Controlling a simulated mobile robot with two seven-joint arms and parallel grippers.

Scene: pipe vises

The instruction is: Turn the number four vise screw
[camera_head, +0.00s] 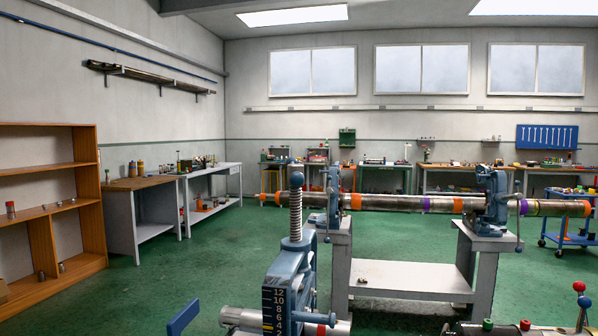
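A blue pipe vise (287,285) stands close in front of me at the bottom centre. Its upright threaded screw (296,215) has a blue ball on top, and a dark scale with numbers (274,308) is on its side. A steel pipe (240,317) shows at its lower part. Farther back, two more blue vises, a left one (332,200) and a right one (492,200), hold a long steel pipe (400,203) with orange and purple bands. I cannot tell which vise is number four. Neither of my grippers is in view.
A grey stand (413,276) carries the two far vises. At the bottom right, a partly cut-off device has red and green knobs (525,325). A wooden shelf (87,200) and workbenches (152,181) line the left. Green floor (180,270) is clear at left.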

